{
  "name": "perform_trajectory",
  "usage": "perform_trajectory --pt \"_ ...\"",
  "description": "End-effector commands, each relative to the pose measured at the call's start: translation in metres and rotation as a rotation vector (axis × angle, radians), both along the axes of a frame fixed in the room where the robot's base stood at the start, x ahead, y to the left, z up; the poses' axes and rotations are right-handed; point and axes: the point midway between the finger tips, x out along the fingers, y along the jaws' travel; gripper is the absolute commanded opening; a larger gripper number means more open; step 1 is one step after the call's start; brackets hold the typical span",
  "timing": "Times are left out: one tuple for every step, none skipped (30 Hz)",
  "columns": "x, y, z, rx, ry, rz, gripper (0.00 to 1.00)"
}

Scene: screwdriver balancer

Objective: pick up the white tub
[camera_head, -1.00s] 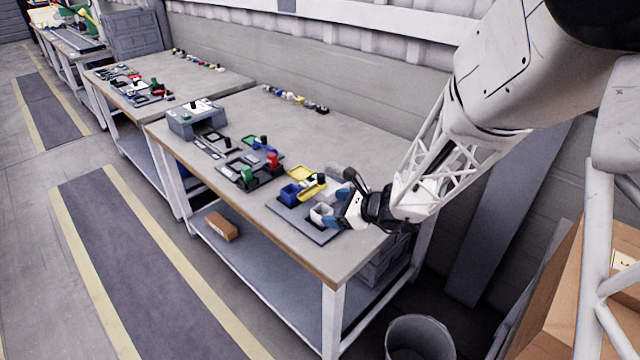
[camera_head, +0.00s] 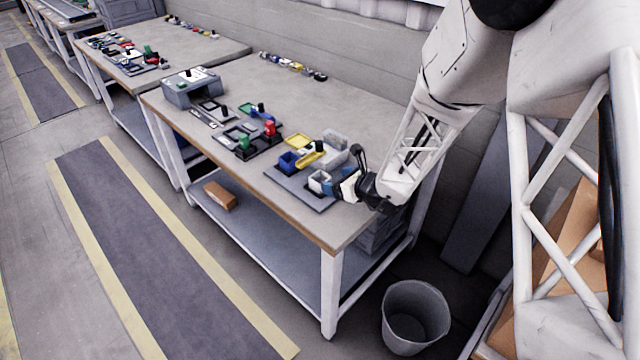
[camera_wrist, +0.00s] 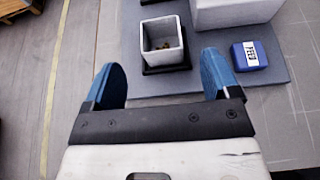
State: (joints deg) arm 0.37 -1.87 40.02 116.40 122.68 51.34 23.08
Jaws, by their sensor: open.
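The white tub (camera_wrist: 163,45) is a small square open box with some small brass-coloured bits inside. It stands upright on a dark base on the grey mat (camera_wrist: 200,87). In the head view the tub (camera_head: 318,181) is at the near right part of the mat. My gripper (camera_wrist: 166,84) has two blue fingers spread wide, with nothing between them. In the wrist view the tub lies just ahead of the fingertips, between their lines and apart from them. In the head view my gripper (camera_head: 337,184) is right of the tub, close to it.
A blue tub (camera_head: 288,162), a yellow tray (camera_head: 299,142) and a light grey bin (camera_head: 335,147) stand around the tub. The wrist view shows a blue labelled box (camera_wrist: 249,56) right of my right finger.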

Motion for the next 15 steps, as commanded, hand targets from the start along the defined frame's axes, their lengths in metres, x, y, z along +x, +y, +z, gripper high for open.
perform_trajectory --pt "0.0027 0.0031 -0.0019 0.0 0.0 0.001 0.82" --pt "0.0044 0.0046 -0.0026 0.0 0.0 0.001 0.82" --pt "0.0064 0.0069 -0.0035 0.001 0.0 0.001 0.82" --pt "0.0077 0.0083 -0.004 0.0 -0.001 0.001 0.82" --pt "0.0089 0.0096 -0.0046 0.0 -0.001 0.001 0.82" --pt "0.01 0.0107 -0.0053 0.0 -0.001 0.001 0.82" --pt "0.0105 0.0112 -0.0057 0.0 -0.001 0.001 0.82" --pt "0.0108 0.0115 -0.006 0.0 0.0 0.001 0.82" --pt "0.0111 0.0118 -0.0062 0.0 0.0 0.001 0.82" --pt "0.0112 0.0117 -0.0062 0.0 0.0 0.001 0.82" --pt "0.0111 0.0116 -0.0061 0.0 0.0 0.001 0.82" --pt "0.0111 0.0115 -0.0061 -0.001 -0.001 0.0 0.82" --pt "0.011 0.0116 -0.0061 0.0 0.0 0.001 0.82" --pt "0.011 0.0115 -0.006 -0.001 -0.001 0.0 0.82" --pt "0.011 0.0114 -0.006 -0.001 -0.001 0.0 0.82"
